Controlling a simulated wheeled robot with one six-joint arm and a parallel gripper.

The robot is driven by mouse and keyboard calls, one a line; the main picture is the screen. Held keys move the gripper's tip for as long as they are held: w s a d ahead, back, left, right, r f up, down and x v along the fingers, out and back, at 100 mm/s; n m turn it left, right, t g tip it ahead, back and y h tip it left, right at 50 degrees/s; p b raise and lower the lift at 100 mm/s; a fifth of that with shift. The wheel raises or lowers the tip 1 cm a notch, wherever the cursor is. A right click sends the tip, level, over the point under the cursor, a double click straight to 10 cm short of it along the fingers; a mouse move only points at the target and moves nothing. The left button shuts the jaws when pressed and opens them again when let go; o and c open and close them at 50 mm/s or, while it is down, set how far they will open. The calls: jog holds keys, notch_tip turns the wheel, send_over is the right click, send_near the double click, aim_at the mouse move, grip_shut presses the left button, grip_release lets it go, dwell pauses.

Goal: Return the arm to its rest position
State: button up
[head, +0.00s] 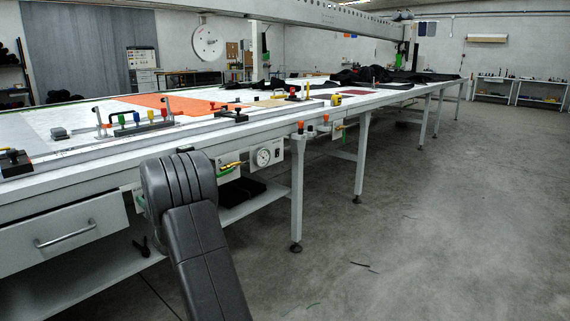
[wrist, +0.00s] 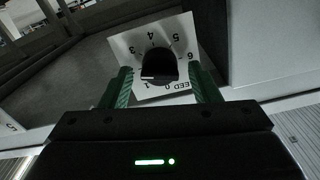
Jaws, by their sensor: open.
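My gripper (wrist: 160,76) shows in the wrist view with its two green fingers apart. Between and just beyond the fingertips is a black round knob (wrist: 157,62) with a white mark. It sits on a white dial plate (wrist: 127,42) printed with numbers and partly hidden lettering. The fingers stand on either side of the knob; I cannot tell whether either touches it. In the head view my dark grey arm (head: 205,255) reaches up in front of the long table's near side. My gripper is hidden there.
The long white table (head: 60,172) carries orange cloth (head: 180,104), clamps and dark fabric. A gantry beam (head: 300,12) spans above.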

jog(key=shift+n, duration=0.4)
